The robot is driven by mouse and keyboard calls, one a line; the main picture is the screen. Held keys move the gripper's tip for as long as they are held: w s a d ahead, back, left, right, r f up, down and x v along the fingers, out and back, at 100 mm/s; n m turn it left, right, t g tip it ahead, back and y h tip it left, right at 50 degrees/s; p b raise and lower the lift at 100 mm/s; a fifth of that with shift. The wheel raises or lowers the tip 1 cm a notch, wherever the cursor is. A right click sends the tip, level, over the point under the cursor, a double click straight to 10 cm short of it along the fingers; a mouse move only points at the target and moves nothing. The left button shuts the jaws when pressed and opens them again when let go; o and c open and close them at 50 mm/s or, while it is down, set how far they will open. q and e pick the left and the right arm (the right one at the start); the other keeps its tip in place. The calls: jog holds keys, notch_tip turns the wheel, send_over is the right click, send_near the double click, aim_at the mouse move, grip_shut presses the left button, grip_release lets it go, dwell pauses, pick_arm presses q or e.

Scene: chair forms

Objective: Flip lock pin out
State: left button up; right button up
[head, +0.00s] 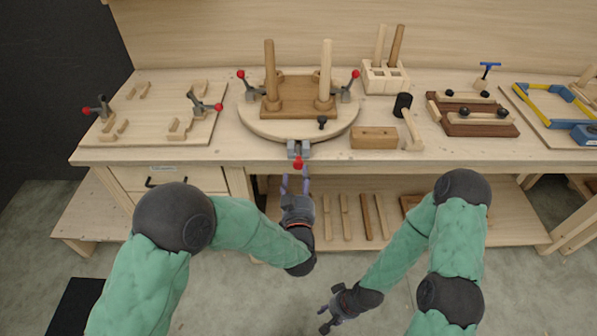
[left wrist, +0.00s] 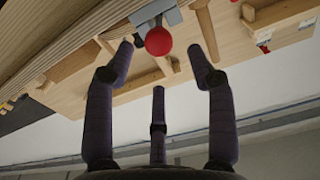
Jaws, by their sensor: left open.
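A grey lock bracket (head: 298,149) with a red ball knob (head: 298,163) sits at the front edge of the round wooden turntable (head: 258,125). I take it for the lock pin; the knob hangs at the bench's front edge. The knob (left wrist: 159,41) and bracket (left wrist: 150,15) also show in the left wrist view. My left gripper (head: 295,182) is open just below and in front of the knob; no contact shows. In the left wrist view its fingers (left wrist: 160,65) spread either side of the knob. My right gripper (head: 328,314) is open and empty, low over the floor.
A wooden block with two upright dowels (head: 295,98) stands on the turntable between two red-knobbed clamps (head: 245,80). A shelf (head: 350,225) with wood strips lies below the bench top.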

pick_arm(q)
jog(key=s, duration=0.8)
jog(key=s+a+f+g+h+p, duration=0.1)
jog(key=a+f+g, duration=0.3)
jog(key=f, duration=0.6)
jog(key=s+a+f+g+h+p, duration=0.15)
jog(key=f+g, duration=0.35)
jog(key=f, duration=0.5)
jog(key=s+a+f+n+g, duration=0.1)
jog(key=s+a+f+g, duration=0.1)
jog(key=s+f+g, duration=0.2)
jog(key=s+a+f+n+g+h, duration=0.1)
jog(key=s+f+g, duration=0.3)
jog(key=s, duration=0.7)
notch_tip(320, 180, down, 3)
jog(key=shift+s+a+r+g, duration=0.15)
jog(key=shift+s+a+g, duration=0.15)
jog(key=shift+a, duration=0.4)
jog(key=shift+h, duration=0.25)
